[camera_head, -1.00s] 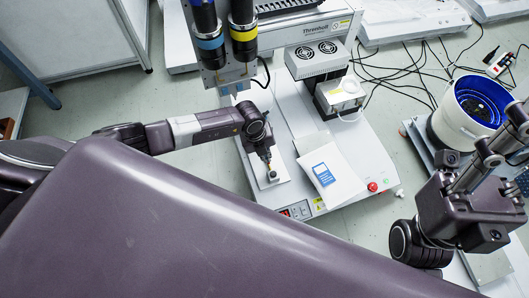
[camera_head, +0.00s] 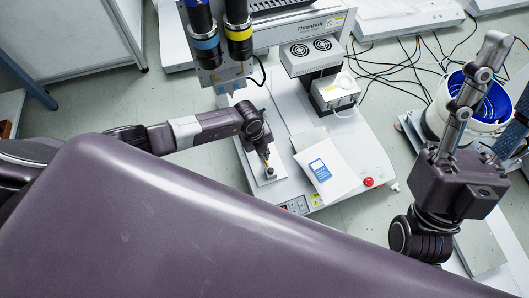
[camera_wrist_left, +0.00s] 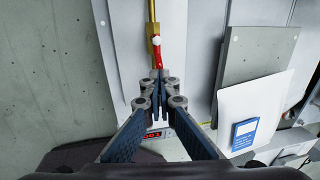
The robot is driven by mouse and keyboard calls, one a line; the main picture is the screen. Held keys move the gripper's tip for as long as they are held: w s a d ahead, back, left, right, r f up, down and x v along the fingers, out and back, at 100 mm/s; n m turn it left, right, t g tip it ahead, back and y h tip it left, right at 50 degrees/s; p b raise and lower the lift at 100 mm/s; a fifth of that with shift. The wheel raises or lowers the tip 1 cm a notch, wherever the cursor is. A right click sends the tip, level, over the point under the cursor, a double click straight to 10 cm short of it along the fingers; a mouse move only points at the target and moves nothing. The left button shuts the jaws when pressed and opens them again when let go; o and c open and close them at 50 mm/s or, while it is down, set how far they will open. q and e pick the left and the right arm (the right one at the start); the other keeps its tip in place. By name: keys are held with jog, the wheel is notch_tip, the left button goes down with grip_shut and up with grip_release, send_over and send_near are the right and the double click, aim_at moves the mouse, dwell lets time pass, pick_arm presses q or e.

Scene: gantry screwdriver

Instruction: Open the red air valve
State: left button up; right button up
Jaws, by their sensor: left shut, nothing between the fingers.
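The red valve handle (camera_wrist_left: 159,50) shows in the left wrist view, on a brass pipe (camera_wrist_left: 153,22) beside a brass fitting, with a white round piece at its top. My left gripper (camera_wrist_left: 159,80) is shut and empty. Its tips are just below the lower end of the red handle in that view; I cannot tell whether they touch it. In the head view my left gripper (camera_head: 267,162) is small, pointing down over the front left of the machine, and the valve cannot be made out there. My right gripper (camera_head: 490,110) is at the right, partly cut off.
The machine base (camera_head: 355,135) carries a white card with a blue label (camera_head: 320,169) and a red button (camera_head: 369,181). The screwdriver head (camera_head: 222,45) hangs close behind my left wrist. A blue-lined bowl (camera_head: 487,103) stands at the right, with black cables behind.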

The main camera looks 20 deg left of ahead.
pick_arm(q)
jog(key=o, duration=0.5)
jog(key=shift+s+d+f, duration=0.1)
jog(key=shift+s+f, duration=0.05)
jog(key=shift+f, duration=0.15)
jog(key=shift+r, duration=0.3)
notch_tip(320, 180, up, 12)
jog(key=s+a, duration=0.1)
jog(key=shift+s+a+f, duration=0.2)
jog(key=shift+a+f, duration=0.05)
jog(key=shift+a, duration=0.15)
